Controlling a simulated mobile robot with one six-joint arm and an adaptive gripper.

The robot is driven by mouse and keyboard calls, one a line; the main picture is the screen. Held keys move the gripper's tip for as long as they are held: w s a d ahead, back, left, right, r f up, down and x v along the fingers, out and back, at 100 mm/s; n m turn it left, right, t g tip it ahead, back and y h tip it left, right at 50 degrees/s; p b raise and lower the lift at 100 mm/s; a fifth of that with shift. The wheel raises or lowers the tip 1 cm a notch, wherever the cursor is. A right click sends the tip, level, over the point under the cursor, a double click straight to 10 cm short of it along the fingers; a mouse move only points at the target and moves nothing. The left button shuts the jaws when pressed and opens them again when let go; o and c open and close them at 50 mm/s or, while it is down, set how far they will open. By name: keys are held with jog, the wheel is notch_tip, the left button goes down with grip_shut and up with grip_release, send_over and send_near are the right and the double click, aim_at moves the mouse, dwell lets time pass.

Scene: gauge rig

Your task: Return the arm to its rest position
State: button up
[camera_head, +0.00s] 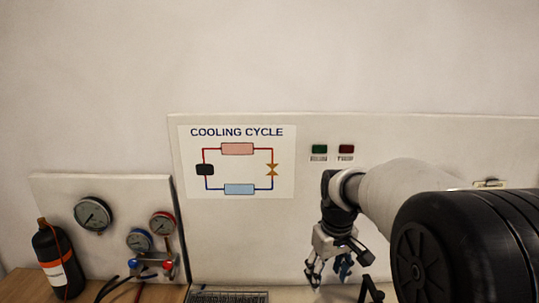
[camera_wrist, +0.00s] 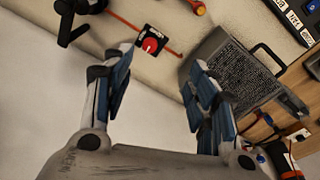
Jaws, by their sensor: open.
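My gripper (camera_head: 332,268) hangs at the end of my arm at the lower right of the head view, in front of the white panel. In the wrist view my gripper (camera_wrist: 163,82) shows its two blue-padded fingers spread wide apart. Nothing is held between them. Beyond the fingertips, a red knob on a black plate (camera_wrist: 152,43) lies along an orange line. It is apart from the fingers as far as I can tell. My arm covers the right part of the panel in the head view.
The white panel (camera_head: 240,235) carries a cooling cycle chart (camera_head: 237,163), a green lamp (camera_head: 319,149) and a red lamp (camera_head: 346,149). Gauges (camera_head: 93,214) and a black bottle (camera_head: 58,260) stand at left. A dark grille (camera_wrist: 229,75) lies right of the fingers.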

jog(key=s+r+m+t, duration=0.2)
jog(key=s+r, duration=0.5)
jog(key=s, duration=0.7)
jog(key=s+f+m+t, duration=0.1)
jog(key=s+f+m, duration=0.1)
jog(key=s, duration=1.2)
jog(key=shift+f+b, duration=0.15)
jog(key=shift+b, duration=0.25)
